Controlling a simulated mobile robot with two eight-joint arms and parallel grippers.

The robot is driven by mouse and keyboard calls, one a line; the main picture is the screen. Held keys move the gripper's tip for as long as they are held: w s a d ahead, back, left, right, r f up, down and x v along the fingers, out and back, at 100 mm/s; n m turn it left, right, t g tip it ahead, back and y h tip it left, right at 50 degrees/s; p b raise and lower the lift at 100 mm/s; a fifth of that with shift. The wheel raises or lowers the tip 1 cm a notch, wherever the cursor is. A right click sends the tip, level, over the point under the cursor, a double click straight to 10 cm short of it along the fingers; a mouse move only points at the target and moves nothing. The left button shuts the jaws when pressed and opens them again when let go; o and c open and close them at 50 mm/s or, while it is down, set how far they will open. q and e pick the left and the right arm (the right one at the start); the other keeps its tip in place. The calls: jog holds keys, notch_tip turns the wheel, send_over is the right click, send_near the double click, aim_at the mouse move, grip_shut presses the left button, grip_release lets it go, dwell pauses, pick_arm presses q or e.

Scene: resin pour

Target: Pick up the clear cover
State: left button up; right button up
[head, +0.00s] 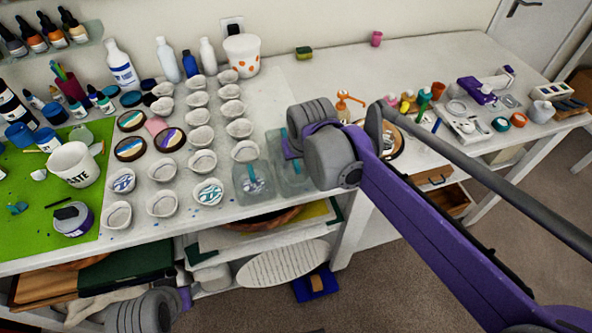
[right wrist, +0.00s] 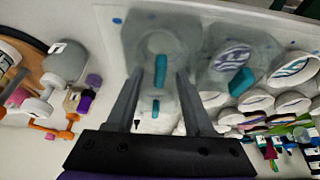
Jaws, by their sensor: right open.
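A clear cover (head: 297,184) stands at the front edge of the white table, partly hidden by my right wrist in the head view. A second clear box (head: 252,184) with a teal piece stands just left of it. In the right wrist view the clear cover (right wrist: 140,35) lies beyond my fingers, with a teal handle (right wrist: 161,68) between the fingertips. The other clear box (right wrist: 242,52) is to the right, with a purple-swirled cup visible through it. My right gripper (right wrist: 171,70) is open; I cannot tell whether it touches the handle.
Rows of white cups (head: 202,137) stand left of the clear boxes. A green mat (head: 25,210) with a white bucket (head: 73,166) lies further left. A tray of tools (head: 470,120) is at the right. The table's back middle is mostly clear.

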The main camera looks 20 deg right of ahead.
grip_shut()
dwell(1.4)
